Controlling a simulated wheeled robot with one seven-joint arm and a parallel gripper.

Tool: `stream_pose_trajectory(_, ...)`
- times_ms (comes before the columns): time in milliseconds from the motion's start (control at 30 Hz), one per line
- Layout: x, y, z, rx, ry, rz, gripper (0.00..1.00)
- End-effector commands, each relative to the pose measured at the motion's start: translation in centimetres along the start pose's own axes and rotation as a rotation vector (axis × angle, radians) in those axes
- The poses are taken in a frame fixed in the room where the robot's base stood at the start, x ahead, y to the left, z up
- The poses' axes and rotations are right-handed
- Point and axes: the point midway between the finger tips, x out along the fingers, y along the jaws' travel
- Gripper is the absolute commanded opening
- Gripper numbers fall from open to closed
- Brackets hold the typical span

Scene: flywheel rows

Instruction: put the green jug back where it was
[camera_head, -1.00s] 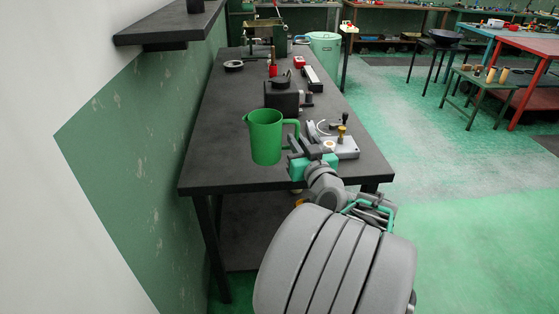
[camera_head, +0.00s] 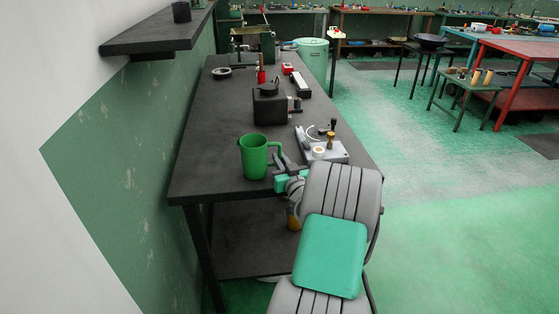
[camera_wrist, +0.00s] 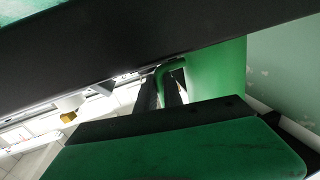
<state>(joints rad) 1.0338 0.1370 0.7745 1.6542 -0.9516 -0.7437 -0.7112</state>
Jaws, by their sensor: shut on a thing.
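The green jug (camera_head: 254,158) is upright at the near end of the dark workbench (camera_head: 215,165), with its handle to the right. My gripper (camera_head: 281,165) comes from the right and is shut on the jug's handle. In the wrist view the green jug (camera_wrist: 222,68) fills the upper right, and the two dark fingers of my gripper (camera_wrist: 162,90) are at its curved handle. I cannot tell whether the jug's base touches the bench top or hangs just above it. The fingertips are partly hidden in the head view.
A grey device with a dial (camera_head: 321,146) stands right of the jug. A black box-shaped machine (camera_head: 270,105) is behind it. Bare bench top lies left of the jug. A wall shelf (camera_head: 150,35) overhangs at upper left. Open floor (camera_head: 450,220) is on the right.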

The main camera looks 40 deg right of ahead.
Motion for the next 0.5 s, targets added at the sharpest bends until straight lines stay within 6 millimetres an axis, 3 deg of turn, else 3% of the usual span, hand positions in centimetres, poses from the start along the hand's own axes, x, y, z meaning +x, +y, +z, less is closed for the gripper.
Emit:
stream_pose_trajectory(233, 0.00, 0.00, 0.38, 0.000, 0.001, 0.000, 0.00)
stream_pose_trajectory(267, -0.01, -0.01, 0.31, 0.000, -0.001, 0.000, 0.13)
stream_pose_trajectory(500, -0.02, -0.02, 0.26, 0.000, -0.001, 0.000, 0.33)
